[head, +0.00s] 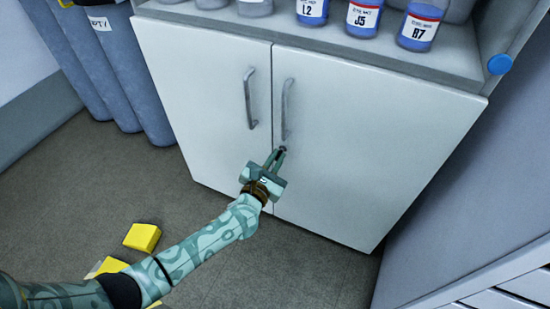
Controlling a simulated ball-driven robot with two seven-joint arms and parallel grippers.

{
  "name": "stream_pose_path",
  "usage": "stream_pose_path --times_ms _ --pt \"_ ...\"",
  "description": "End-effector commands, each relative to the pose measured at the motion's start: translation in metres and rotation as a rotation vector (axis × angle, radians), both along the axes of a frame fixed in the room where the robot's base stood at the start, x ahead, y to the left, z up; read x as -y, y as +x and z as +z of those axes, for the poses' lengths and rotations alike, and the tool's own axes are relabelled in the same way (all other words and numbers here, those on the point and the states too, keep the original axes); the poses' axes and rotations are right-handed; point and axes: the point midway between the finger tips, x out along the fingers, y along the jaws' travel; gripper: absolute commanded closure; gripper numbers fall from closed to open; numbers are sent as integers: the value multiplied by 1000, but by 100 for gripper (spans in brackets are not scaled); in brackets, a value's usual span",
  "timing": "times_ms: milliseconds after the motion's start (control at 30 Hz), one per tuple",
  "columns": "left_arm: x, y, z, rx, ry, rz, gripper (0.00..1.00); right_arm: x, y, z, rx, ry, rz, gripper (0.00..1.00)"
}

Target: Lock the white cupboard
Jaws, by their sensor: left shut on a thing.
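The white cupboard (385,140) has two doors, both closed flush, with a thin seam between them. Each door has a grey bar handle near the seam, the left handle (249,98) and the right handle (287,108). My left gripper (278,157) is at the right door, just below the right handle and close to the seam. Its fingers are shut on a small dark piece (283,149) at the door face, which looks like a key or lock knob. The fingers mostly hide it, so its turn cannot be told. My right gripper is not in view.
Labelled bottles with blue contents (362,18) stand on the shelf above the doors. A blue round cap (500,64) is at the upper right. Blue-grey bins (110,60) stand left. Yellow blocks (142,237) lie on the floor near my left arm. The floor before the cupboard is otherwise clear.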

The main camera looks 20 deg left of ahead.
Motion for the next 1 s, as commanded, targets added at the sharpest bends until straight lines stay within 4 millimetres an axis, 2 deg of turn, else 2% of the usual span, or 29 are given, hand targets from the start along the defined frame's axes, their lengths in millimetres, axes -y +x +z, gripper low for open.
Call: stream_pose_path --times_ms 1000 --pt "8 0 -7 30 958 -2 100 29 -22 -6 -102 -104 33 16"
